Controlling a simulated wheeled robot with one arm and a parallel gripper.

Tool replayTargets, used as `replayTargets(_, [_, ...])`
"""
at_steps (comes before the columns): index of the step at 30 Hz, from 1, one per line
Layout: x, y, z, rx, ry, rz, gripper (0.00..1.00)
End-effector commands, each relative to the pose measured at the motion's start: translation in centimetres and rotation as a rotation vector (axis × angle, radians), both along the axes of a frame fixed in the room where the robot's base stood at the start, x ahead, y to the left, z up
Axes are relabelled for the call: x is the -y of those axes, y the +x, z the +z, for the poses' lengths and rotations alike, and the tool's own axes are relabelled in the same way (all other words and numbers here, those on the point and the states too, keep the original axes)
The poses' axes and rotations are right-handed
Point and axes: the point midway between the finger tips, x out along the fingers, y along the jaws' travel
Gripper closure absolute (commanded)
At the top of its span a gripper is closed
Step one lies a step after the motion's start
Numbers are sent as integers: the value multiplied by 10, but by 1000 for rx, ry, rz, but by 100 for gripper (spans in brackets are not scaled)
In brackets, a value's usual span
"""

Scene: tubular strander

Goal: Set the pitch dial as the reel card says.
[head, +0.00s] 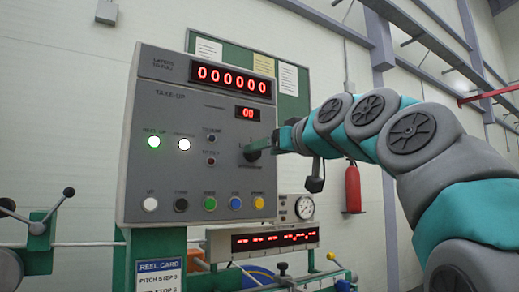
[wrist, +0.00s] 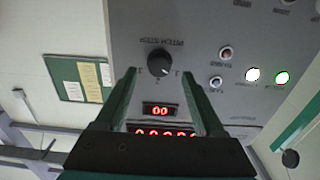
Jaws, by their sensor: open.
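The pitch dial (wrist: 159,62) is a round black knob on the grey take-up panel (head: 158,120), labelled PITCH STEP, upside down in the wrist view. A small light mark shows on its lower right; I cannot read its setting for certain. My gripper (wrist: 160,76) is open, with green fingers on either side of the dial in the picture, apart from it or around it, I cannot tell.
The panel carries a red 000000 display (head: 233,83), a 00 display (head: 247,113), lit lamps and a row of coloured buttons (head: 209,203). A gauge (head: 304,207) stands below right. A fire extinguisher (head: 352,188) hangs on the wall behind.

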Motion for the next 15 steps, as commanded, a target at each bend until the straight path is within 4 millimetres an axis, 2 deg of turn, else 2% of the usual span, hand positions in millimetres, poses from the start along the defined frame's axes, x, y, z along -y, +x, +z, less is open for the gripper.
replayTargets(3, [-9, 17, 0, -3, -2, -1, 29])
replayTargets(6, [-15, 23, 0, -3, -2, 0, 29])
replayTargets(15, [-17, 25, -1, -3, -1, 0, 30])
